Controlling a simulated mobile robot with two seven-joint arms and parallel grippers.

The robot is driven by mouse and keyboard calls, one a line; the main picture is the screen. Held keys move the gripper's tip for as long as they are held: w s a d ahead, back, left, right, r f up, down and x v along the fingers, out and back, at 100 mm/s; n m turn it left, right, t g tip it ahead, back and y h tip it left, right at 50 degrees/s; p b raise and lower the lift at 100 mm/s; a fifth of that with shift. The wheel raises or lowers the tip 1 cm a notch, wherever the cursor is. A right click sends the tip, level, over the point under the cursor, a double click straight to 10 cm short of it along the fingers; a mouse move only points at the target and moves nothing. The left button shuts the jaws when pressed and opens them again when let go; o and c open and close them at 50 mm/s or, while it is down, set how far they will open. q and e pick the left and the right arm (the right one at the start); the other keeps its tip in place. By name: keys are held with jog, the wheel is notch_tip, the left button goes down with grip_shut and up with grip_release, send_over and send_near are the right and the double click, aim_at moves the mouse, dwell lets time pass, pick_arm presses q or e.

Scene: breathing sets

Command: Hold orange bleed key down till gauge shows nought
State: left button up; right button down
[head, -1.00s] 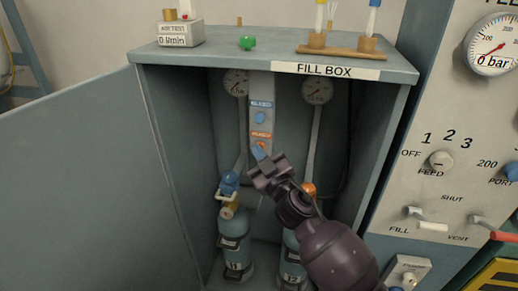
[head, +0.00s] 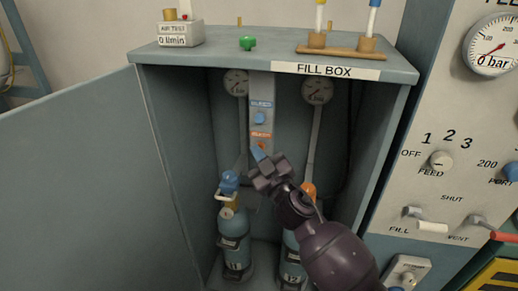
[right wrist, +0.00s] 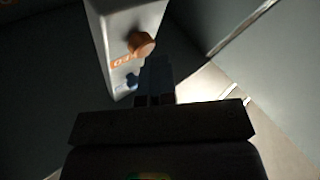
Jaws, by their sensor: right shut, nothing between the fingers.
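The orange bleed key (head: 261,146) sits low on the grey strip inside the fill box, under an orange label. In the right wrist view it is an orange round knob (right wrist: 141,43) standing out from the strip. My left gripper is not in view.
A blue key (head: 260,118) is above the orange one. Left cylinder (head: 235,242) with a blue-topped valve and right cylinder (head: 292,262) with an orange knob (head: 308,191) stand below. The open door (head: 75,185) is at left, the control panel (head: 440,130) at right.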

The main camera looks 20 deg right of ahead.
jog(key=shift+s+a, duration=0.45)
jog(key=shift+s, duration=0.25)
jog(key=s+a, duration=0.1)
jog(key=s, duration=0.1)
jog(key=s+a, duration=0.1)
jog(key=s, duration=0.1)
jog(key=shift+a+p, duration=0.3)
jog(key=shift+a, duration=0.1)
dwell(0.4)
jog(key=s+d+f+m+g+h, duration=0.2)
jog(key=s+d+f+g, duration=0.15)
jog(key=f, duration=0.65)
jog(key=s+d+f+m+g, duration=0.2)
jog(key=s+d+f+g, duration=0.1)
jog(key=s+f, duration=0.6)
jog(key=s+d+f+m+g+h, duration=0.1)
jog(key=s+d+f+m+g, duration=0.1)
jog(key=s+f, duration=0.7)
jog(key=s+d+g, duration=0.1)
jog(key=s+d, duration=0.1)
jog(key=s, duration=0.1)
jog(key=shift+s+d+g, duration=0.35)
jog(key=shift+s, duration=0.05)
